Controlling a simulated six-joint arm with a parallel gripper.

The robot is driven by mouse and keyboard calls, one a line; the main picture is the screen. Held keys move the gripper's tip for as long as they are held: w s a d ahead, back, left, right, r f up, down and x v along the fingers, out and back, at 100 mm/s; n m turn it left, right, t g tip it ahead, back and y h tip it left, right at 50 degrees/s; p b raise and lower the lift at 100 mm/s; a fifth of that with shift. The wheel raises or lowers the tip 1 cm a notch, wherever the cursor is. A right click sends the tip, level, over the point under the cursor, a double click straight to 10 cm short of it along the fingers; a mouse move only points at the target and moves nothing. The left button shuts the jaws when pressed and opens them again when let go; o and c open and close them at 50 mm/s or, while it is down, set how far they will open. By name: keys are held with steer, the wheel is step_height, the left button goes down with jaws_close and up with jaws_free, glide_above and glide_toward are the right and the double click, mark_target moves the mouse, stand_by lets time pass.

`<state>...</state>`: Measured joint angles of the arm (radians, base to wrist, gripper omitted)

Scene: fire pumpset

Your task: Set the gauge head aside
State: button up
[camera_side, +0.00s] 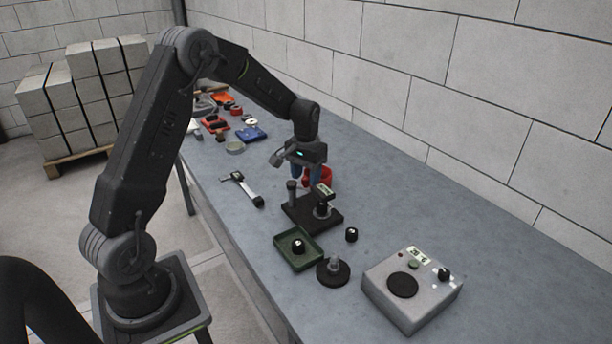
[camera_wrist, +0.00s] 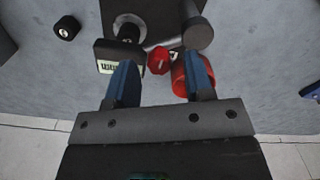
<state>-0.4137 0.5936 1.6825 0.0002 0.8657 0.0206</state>
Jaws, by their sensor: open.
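A small black head with a pale digital display, which I take for the gauge head (camera_side: 323,191), sits over a black base plate (camera_side: 322,222), beside an upright dark post (camera_side: 291,192). In the wrist view the head (camera_wrist: 118,55) lies just beyond the left fingertip, and the post (camera_wrist: 198,35) lies beyond the right one. My gripper (camera_side: 305,176) hangs over the far side of the plate with its blue fingers pointing down. In the wrist view the gripper (camera_wrist: 160,75) is open and apart, with nothing held. Whether a finger touches the head cannot be told.
A red object (camera_side: 321,178) stands close behind my fingers. A green tray (camera_side: 280,243) with a black knob inside, a loose black cap (camera_side: 351,234), a round black stand (camera_side: 333,272) and a grey box (camera_side: 412,290) lie nearer. A caliper-like tool (camera_side: 242,188) lies left.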

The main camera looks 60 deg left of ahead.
steer(key=shift+f, duration=0.25)
jaws_close()
stand_by(0.3)
